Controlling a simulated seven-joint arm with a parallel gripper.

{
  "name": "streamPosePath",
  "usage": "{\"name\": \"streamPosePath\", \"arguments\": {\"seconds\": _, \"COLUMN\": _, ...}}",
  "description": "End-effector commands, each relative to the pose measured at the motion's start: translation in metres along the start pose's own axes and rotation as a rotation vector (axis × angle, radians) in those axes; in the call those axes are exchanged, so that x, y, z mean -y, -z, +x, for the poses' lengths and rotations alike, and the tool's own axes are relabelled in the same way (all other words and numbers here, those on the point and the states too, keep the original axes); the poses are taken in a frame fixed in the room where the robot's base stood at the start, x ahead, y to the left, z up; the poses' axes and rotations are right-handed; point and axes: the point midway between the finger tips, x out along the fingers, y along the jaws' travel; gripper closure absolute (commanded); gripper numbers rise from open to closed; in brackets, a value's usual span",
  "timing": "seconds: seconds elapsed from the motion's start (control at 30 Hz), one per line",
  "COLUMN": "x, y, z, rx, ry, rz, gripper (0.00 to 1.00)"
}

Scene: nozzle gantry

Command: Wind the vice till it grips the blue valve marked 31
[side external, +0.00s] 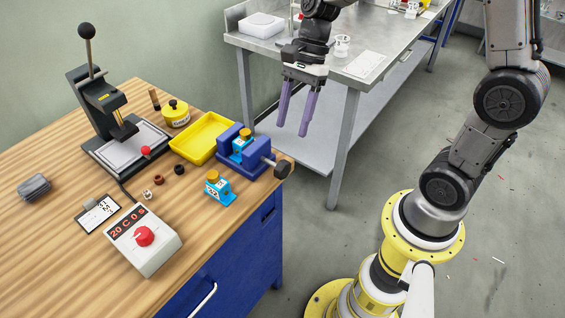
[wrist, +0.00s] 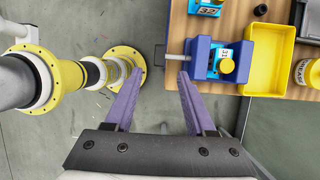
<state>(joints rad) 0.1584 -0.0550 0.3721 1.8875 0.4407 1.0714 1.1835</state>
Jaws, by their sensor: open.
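The blue vice (side external: 259,170) stands at the bench's right corner; it also shows in the wrist view (wrist: 201,60). A blue valve (side external: 239,153) with a yellow cap sits between its jaws. In the wrist view this valve (wrist: 215,64) has a white label whose number is too small to read surely. I cannot tell whether the jaws touch it. The vice's screw ends in a dark handle (side external: 283,169) past the bench edge. A second blue valve (side external: 218,189) stands upright on the bench beside the vice. My gripper (side external: 295,128) is open and empty, raised to the right of the vice.
A yellow tray (side external: 205,138) is just behind the vice, with a yellow pot (side external: 176,113) beyond. A lever press (side external: 104,115) and a control box with a red knob (side external: 145,241) stand further left. A steel table (side external: 285,55) is behind my gripper. The space between gripper and vice handle looks clear.

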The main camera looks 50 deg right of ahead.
Motion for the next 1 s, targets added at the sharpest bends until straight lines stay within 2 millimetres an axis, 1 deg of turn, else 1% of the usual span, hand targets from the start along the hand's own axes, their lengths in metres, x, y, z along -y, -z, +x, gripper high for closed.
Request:
{"name": "streamPosePath", "arguments": {"seconds": 0.03, "x": -0.001, "y": -0.001, "z": 0.011, "rx": 0.002, "ry": -0.006, "rz": -0.001, "gripper": 0.45}}
{"name": "streamPosePath", "arguments": {"seconds": 0.3, "x": -0.001, "y": -0.001, "z": 0.065, "rx": 0.001, "ry": -0.006, "rz": -0.001, "gripper": 0.45}}
{"name": "streamPosePath", "arguments": {"seconds": 0.5, "x": -0.001, "y": -0.001, "z": 0.094, "rx": 0.0, "ry": -0.003, "rz": -0.002, "gripper": 0.45}}
{"name": "streamPosePath", "arguments": {"seconds": 0.6, "x": 0.0, "y": -0.001, "z": 0.102, "rx": 0.001, "ry": -0.001, "rz": -0.002, "gripper": 0.45}}
{"name": "streamPosePath", "arguments": {"seconds": 0.7, "x": 0.0, "y": 0.0, "z": 0.107, "rx": -0.001, "ry": 0.0, "rz": -0.002, "gripper": 0.45}}
{"name": "streamPosePath", "arguments": {"seconds": 1.0, "x": 0.0, "y": 0.0, "z": 0.109, "rx": 0.0, "ry": 0.001, "rz": -0.001, "gripper": 0.45}}
